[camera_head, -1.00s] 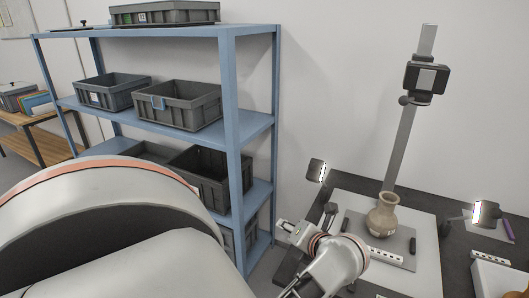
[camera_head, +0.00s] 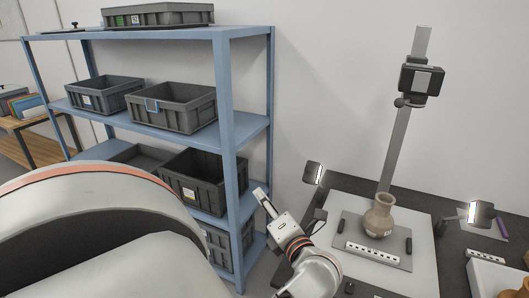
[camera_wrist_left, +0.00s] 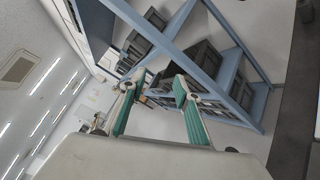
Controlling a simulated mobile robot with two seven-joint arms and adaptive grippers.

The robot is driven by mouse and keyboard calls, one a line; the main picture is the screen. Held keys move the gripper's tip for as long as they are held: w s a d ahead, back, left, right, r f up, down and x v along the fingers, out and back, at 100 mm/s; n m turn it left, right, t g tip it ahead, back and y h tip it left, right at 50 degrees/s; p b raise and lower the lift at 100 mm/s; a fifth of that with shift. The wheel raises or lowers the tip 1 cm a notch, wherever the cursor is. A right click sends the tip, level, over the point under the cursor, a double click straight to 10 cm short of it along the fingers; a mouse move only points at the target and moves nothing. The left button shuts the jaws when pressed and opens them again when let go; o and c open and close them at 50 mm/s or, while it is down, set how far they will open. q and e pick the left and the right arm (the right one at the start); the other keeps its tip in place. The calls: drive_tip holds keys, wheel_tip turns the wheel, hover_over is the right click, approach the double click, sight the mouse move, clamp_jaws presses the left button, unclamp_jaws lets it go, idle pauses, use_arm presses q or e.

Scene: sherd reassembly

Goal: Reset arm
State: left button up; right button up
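My left gripper (camera_head: 262,194) is beside the right front post of the blue shelf in the head view, pointing up and to the left. In the left wrist view it (camera_wrist_left: 156,84) shows two green-padded fingers spread apart with nothing between them. A tan pottery jar (camera_head: 379,217) stands upright on a grey plate (camera_head: 352,262) to the right of the gripper, clear of it. My right gripper is in neither view.
The blue shelf (camera_head: 229,118) holds several grey crates, including one on the middle level (camera_head: 172,108). A camera stand (camera_head: 407,130) rises behind the jar, with a lamp (camera_head: 313,172) on the left and another (camera_head: 481,213) on the right. Open wall lies between shelf and stand.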

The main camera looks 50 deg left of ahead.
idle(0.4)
use_arm(q)
drive_tip(key=w+d+r+m+t+h, duration=0.3)
drive_tip(key=d+m+t, duration=0.4)
drive_tip(key=m+t, duration=0.25)
drive_tip(key=w+d+r+m+t+h, duration=0.2)
drive_tip(key=w+d+r+m+t, duration=0.1)
drive_tip(key=d+m+t, duration=0.65)
drive_tip(key=d+f+m+g+h, duration=0.2)
drive_tip(key=d+f+m+h, duration=0.6)
drive_tip(key=f+m+h, duration=0.6)
drive_tip(key=s+d+f+m+g, duration=0.1)
drive_tip(key=s+f+m+g, duration=0.2)
drive_tip(key=f, duration=0.4)
drive_tip(key=s+d+f+m+g, duration=0.1)
drive_tip(key=s+f+m+g, duration=0.2)
drive_tip(key=f, duration=0.5)
drive_tip(key=s+d+f+m+g+h, duration=0.1)
drive_tip(key=s+f+m+g, duration=0.3)
drive_tip(key=f, duration=0.4)
drive_tip(key=shift+s+d+f, duration=0.15)
drive_tip(key=shift+s+d, duration=0.35)
drive_tip(key=shift+s, duration=0.2)
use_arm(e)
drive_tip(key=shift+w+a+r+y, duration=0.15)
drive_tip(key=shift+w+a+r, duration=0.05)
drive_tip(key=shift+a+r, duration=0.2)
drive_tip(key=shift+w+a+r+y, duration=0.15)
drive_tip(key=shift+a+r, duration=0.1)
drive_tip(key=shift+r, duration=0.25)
